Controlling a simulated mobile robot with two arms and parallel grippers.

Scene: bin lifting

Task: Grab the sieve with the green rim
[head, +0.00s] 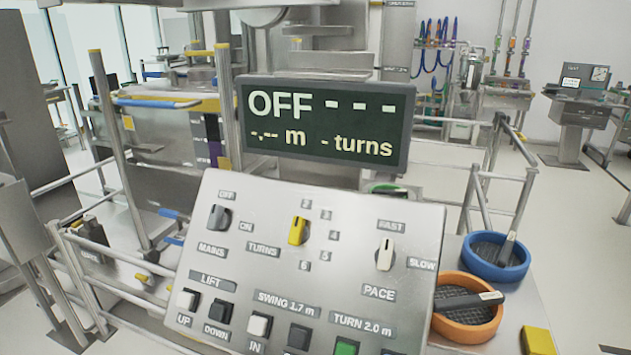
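A thing with a green rim (392,188) shows just above the top edge of the control panel and below the display. Most of it is hidden behind the panel, so I cannot tell for sure that it is a sieve. A sieve with a blue rim (519,269) sits on the grey surface at the right, with a dark-handled tool lying in it. A sieve with an orange rim (466,332) is in front of it, also with a dark-handled tool in it. Neither of my grippers is in view.
A sloped metal control panel (225,265) with knobs and buttons fills the lower middle. A dark display (330,121) reading OFF stands above it. A yellow block (538,341) is at the lower right. Metal railings (499,190) stand behind the sieves.

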